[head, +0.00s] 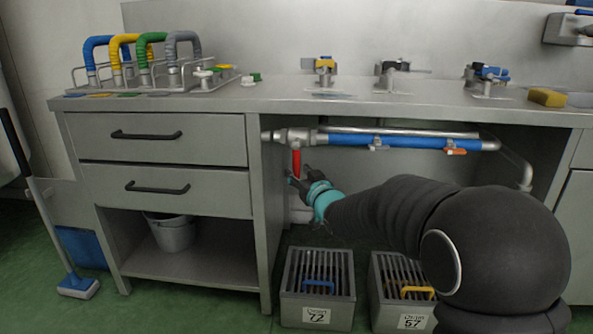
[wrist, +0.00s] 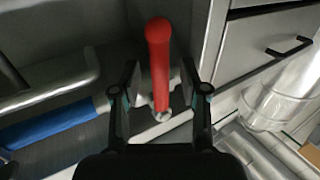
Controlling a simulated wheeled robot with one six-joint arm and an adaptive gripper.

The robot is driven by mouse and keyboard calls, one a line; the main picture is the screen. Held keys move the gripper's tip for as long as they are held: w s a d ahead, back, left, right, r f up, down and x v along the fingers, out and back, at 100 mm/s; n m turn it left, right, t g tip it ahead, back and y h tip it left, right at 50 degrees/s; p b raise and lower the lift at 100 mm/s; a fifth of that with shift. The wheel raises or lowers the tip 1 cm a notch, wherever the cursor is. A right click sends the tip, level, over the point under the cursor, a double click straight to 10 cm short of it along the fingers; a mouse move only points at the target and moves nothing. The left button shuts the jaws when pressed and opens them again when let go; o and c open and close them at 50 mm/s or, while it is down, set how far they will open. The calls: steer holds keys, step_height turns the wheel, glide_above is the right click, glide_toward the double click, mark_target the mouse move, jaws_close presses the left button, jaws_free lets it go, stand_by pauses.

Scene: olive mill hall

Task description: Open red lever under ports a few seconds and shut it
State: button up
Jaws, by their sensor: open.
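The red lever (head: 296,163) hangs down from a metal valve (head: 294,136) at the left end of the pipe under the counter. In the wrist view the red lever (wrist: 159,62) stands between the two fingers of my gripper (wrist: 157,88), with a gap on each side. My gripper (head: 299,174) is open at the lever's lower part in the head view. I cannot tell whether a finger touches the lever. The ports the task names are not clearly identifiable; colored hoses (head: 150,45) arch over a rack on the counter.
A blue pipe (head: 340,139) with a smaller orange handle (head: 455,151) runs right of the valve. A drawer cabinet (head: 180,195) stands close on the left. Two grated drain boxes, 72 (head: 318,316) and 57 (head: 412,321), sit on the floor below my arm.

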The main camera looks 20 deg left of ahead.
steer(key=shift+x, duration=1.15)
jaws_close()
